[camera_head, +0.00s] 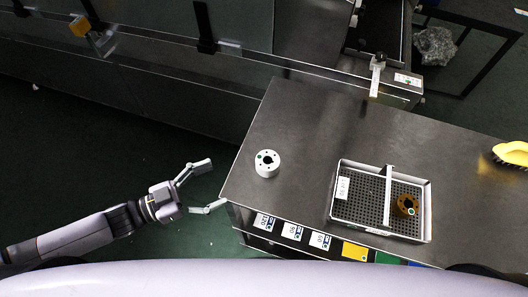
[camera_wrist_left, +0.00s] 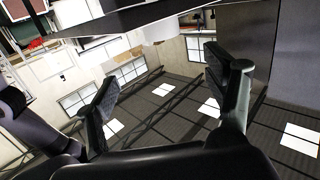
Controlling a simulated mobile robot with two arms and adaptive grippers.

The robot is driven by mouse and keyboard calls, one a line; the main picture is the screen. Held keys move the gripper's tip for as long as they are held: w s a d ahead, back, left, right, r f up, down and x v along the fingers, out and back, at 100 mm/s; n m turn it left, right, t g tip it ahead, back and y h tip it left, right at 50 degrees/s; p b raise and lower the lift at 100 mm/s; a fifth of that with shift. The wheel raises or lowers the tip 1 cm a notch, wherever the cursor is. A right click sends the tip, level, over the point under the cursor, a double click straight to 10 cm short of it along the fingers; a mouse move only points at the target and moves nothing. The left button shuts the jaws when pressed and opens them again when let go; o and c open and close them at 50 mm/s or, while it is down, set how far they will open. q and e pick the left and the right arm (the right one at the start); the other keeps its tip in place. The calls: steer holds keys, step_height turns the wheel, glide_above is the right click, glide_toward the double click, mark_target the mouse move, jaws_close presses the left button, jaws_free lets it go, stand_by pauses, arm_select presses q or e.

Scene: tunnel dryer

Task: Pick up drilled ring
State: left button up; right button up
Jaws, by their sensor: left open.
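A pale grey ring (camera_head: 267,164) with small holes in its face lies flat on the left part of the steel table (camera_head: 310,125). A brown ring (camera_head: 407,205) with holes sits inside the perforated tray (camera_head: 337,203) at the right. I cannot tell from looks alone which one is called the drilled ring. My left gripper (camera_head: 216,183) is open and empty by the table's left edge, to the left of the grey ring and apart from it. Its spread fingers (camera_wrist_left: 165,78) also show in the left wrist view, with nothing between them. My right gripper is not in view.
A bar crosses the tray. A yellow brush (camera_head: 512,154) lies at the table's right end. Labelled bins (camera_head: 292,231) sit below the front edge. The dryer housing (camera_head: 150,70) stands behind. The table is clear between grey ring and tray.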

arm_select(q)
steer(key=b, duration=0.1)
glide_toward(268, 160)
steer(key=shift+s+d, duration=0.1)
steer(key=shift+d, duration=0.3)
steer(key=b+x, duration=0.1)
steer(key=x, duration=0.2)
steer(key=shift+w+d, duration=0.25)
steer(key=shift+d, duration=0.25)
steer(key=shift+w+d+f, duration=0.15)
steer(key=shift+w+d, duration=0.05)
steer(key=b+x, duration=0.1)
steer(key=x, duration=0.1)
steer(key=b+x, duration=0.1)
steer(key=x, duration=0.1)
steer(key=shift+w+d+f, duration=0.2)
steer(key=shift+w+d, duration=0.05)
steer(key=shift+w, duration=0.05)
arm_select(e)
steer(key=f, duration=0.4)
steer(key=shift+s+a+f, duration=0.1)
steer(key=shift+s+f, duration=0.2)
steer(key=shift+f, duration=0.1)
arm_select(q)
steer(key=shift+c, duration=0.3)
